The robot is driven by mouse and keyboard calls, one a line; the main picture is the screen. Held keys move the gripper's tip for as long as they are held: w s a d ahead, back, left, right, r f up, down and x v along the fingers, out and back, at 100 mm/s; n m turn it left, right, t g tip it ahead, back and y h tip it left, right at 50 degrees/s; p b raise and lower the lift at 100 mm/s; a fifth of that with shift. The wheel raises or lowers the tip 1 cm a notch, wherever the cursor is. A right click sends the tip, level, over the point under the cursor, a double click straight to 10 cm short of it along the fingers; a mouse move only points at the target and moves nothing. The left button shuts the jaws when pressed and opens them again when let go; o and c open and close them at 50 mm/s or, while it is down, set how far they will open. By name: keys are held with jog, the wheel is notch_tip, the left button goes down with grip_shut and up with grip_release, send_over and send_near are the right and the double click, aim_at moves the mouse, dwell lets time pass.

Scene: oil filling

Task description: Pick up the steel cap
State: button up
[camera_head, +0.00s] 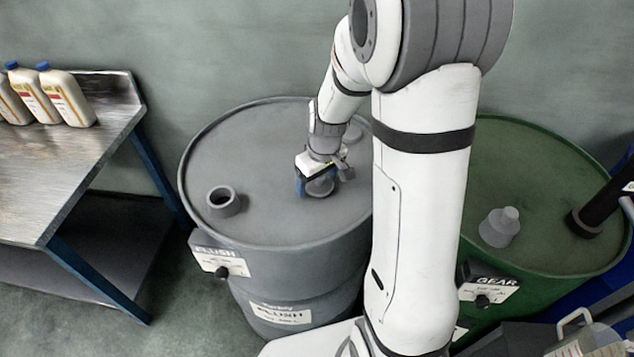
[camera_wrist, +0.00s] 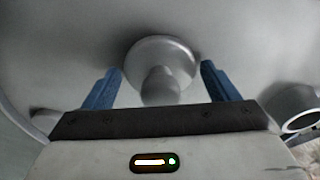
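The steel cap (camera_head: 320,187) is a grey round piece with a wide flange and a narrower knob. It is on top of the grey FLUSH drum (camera_head: 262,215), partly hidden by my gripper in the head view. In the wrist view the cap (camera_wrist: 160,62) is centred, its knob pointing toward my gripper. My gripper (camera_head: 322,181) is just over the cap, and its blue fingers (camera_wrist: 160,72) are apart on either side of it. Gaps show between the cap and both fingers, so the gripper is open and empty.
An open grey spout (camera_head: 223,201) stands on the same drum; it shows at right in the wrist view (camera_wrist: 298,121). A green GEAR drum (camera_head: 535,175) at right bears a pale stepped cap (camera_head: 499,227). A metal bench (camera_head: 60,165) with several bottles (camera_head: 68,98) stands left.

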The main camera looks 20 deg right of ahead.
jog(key=c, duration=0.9)
jog(key=shift+r, duration=0.1)
jog(key=shift+c, duration=0.2)
